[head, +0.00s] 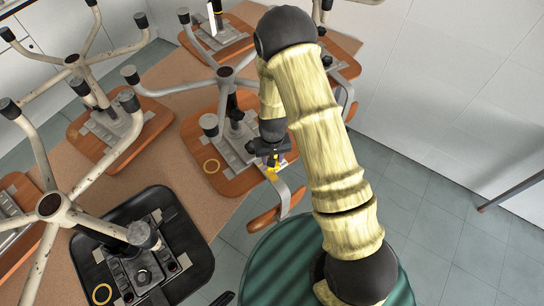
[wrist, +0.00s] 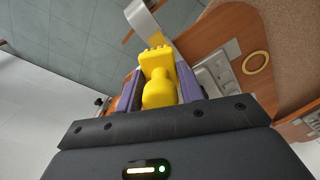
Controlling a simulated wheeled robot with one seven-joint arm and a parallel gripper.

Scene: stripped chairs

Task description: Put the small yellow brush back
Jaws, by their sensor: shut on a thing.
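The small yellow brush (wrist: 158,84) is between the purple fingers of my gripper (wrist: 160,88) in the wrist view, with its toothed end pointing away from my wrist. In the head view the brush (head: 272,172) is a small yellow patch below my gripper (head: 272,160). My gripper is shut on it and holds it near the right edge of the table, beside a wooden chair seat (head: 238,178). My arm hides part of the scene behind it.
Upturned chairs with metal legs crowd the brown table (head: 180,150). A black seat (head: 190,235) with a yellow ring (head: 102,293) lies at front left. Another yellow ring (head: 211,166) lies on the wooden seat. Tiled floor (head: 440,220) is open at right.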

